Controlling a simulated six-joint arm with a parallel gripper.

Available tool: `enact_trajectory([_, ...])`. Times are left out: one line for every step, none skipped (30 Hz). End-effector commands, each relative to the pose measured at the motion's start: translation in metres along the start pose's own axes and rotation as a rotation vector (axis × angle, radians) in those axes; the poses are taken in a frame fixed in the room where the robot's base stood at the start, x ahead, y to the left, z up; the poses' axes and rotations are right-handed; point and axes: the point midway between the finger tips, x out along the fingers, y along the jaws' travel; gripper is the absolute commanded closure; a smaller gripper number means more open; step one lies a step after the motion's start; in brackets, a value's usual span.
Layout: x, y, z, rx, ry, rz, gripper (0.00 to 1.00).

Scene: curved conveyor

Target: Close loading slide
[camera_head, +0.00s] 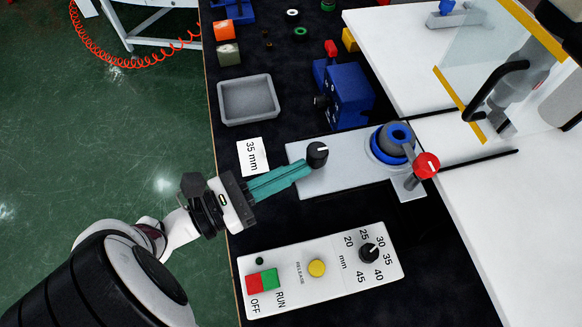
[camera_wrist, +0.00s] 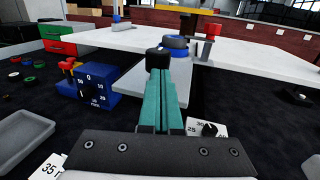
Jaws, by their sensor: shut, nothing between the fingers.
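The loading slide (camera_head: 340,172) is a flat light-grey plate on the dark table with a black knob (camera_head: 317,154) at its left end. At its right end lies a blue ring-shaped part (camera_head: 398,140), beside a red-topped clamp (camera_head: 426,165). My gripper (camera_head: 306,168) is shut and empty, its teal fingers pointing right with the tips at the black knob; I cannot tell whether they touch it. In the wrist view the closed fingertips (camera_wrist: 159,74) line up just below the knob (camera_wrist: 158,57), and the slide (camera_wrist: 178,82) extends behind them.
A control panel (camera_head: 298,295) with buttons and a dial lies in front. A grey tray (camera_head: 249,118), a "35 mm" card (camera_head: 253,157) and a blue device (camera_head: 349,97) stand behind. White machine surfaces (camera_head: 520,230) and a clear guard (camera_head: 490,60) bound the right side.

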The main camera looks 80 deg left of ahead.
Motion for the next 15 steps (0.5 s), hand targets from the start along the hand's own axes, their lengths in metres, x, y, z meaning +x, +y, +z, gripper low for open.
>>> enact_trajectory([0.001, 0.0, 0.0, 0.0, 0.0, 0.0, 1.0])
enact_trajectory([0.003, -0.001, 0.0, 0.0, 0.0, -0.001, 1.0])
enact_trajectory([0.007, -0.002, 0.0, 0.001, -0.001, -0.002, 1.0])
enact_trajectory([0.012, -0.003, 0.001, 0.0, -0.002, -0.004, 1.0])
enact_trajectory([0.018, -0.005, 0.001, -0.001, -0.002, -0.004, 1.0])
enact_trajectory([0.028, -0.007, 0.001, 0.0, -0.002, -0.005, 1.0])
enact_trajectory([0.035, -0.009, 0.001, -0.001, -0.002, -0.005, 1.0])
enact_trajectory([0.043, -0.012, 0.001, 0.0, -0.002, -0.006, 1.0])
enact_trajectory([0.052, -0.014, 0.001, -0.001, -0.002, -0.005, 1.0])
enact_trajectory([0.058, -0.016, 0.001, 0.0, -0.002, -0.005, 1.0])
enact_trajectory([0.064, -0.018, 0.001, 0.0, -0.002, -0.006, 1.0])
enact_trajectory([0.071, -0.019, 0.001, 0.0, -0.002, -0.004, 1.0])
enact_trajectory([0.076, -0.021, 0.0, 0.0, -0.001, -0.005, 1.0])
enact_trajectory([0.08, -0.022, 0.0, 0.0, -0.001, -0.004, 1.0])
enact_trajectory([0.084, -0.023, 0.0, -0.001, -0.001, -0.003, 1.0])
